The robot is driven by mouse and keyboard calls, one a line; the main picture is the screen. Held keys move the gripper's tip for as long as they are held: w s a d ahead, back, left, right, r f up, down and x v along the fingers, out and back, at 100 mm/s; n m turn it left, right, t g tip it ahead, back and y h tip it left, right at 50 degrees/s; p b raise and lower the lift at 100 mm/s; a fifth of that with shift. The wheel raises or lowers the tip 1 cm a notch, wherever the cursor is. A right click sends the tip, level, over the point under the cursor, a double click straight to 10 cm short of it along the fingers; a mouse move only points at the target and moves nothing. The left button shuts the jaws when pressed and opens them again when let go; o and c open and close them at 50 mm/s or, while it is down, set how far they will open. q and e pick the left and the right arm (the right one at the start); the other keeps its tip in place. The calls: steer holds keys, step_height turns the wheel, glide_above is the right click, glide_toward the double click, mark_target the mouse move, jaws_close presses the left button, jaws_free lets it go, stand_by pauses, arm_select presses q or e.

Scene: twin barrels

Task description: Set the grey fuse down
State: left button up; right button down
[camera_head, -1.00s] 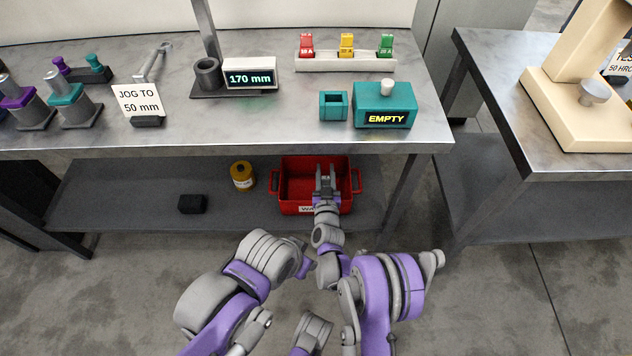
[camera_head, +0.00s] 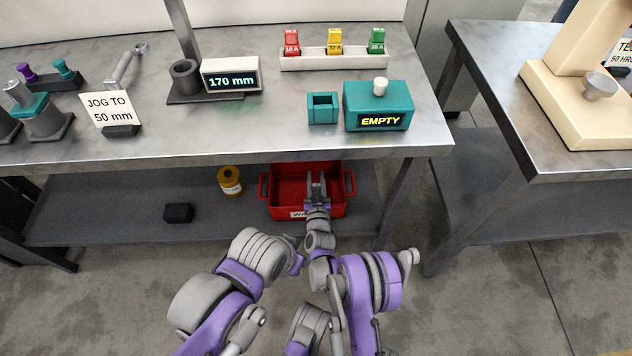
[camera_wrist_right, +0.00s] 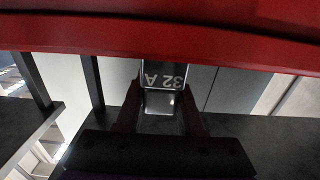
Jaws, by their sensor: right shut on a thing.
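The grey fuse (camera_wrist_right: 163,85), marked "32 A", is between the fingers of my right gripper (camera_wrist_right: 160,118) in the right wrist view. The gripper is shut on it. In the head view my right gripper (camera_head: 316,186) is over the front part of the red bin (camera_head: 268,203) on the lower shelf. The bin's red wall also fills the top of the wrist view (camera_wrist_right: 160,35). The fuse is too small to make out in the head view.
The lower shelf (camera_head: 110,225) also holds a yellow jar (camera_head: 230,181) and a black block (camera_head: 179,213). The bench top overhead carries a white rack (camera_head: 334,60) with red, yellow and green fuses, and a teal box (camera_head: 378,105) reading "EMPTY".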

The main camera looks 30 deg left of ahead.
steer(key=shift+f, duration=0.65)
steer(key=shift+f+b, duration=0.45)
steer(key=shift+f, duration=0.1)
steer(key=shift+f, duration=0.1)
steer(key=c, duration=0.5)
jaws_free()
